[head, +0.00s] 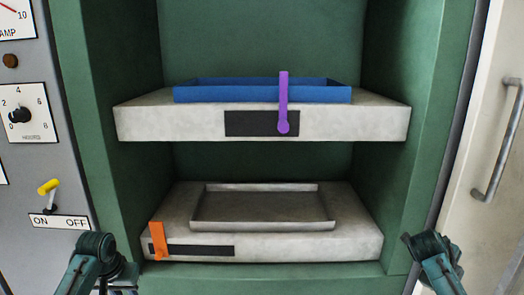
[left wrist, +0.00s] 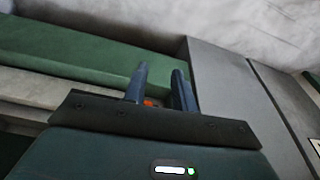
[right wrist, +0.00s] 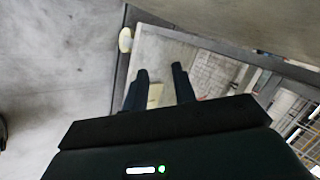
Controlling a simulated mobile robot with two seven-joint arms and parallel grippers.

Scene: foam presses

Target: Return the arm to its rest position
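My left arm (head: 92,262) shows at the lower left of the head view, and its gripper is out of that view. In the left wrist view my left gripper (left wrist: 160,84) has its two fingers apart with nothing between them; a small orange patch shows behind. My right arm (head: 436,262) shows at the lower right of the head view. In the right wrist view my right gripper (right wrist: 160,82) has its fingers apart and holds nothing. Both arms are in front of the green press, clear of its shelves.
A blue tray (head: 200,95) sits on the upper shelf (head: 360,122), with a purple lever (head: 283,100) at its front. A grey tray (head: 325,222) sits on the lower shelf (head: 350,245), with an orange lever (head: 158,240) at left. A panel with a yellow-tipped switch (head: 48,188) stands left.

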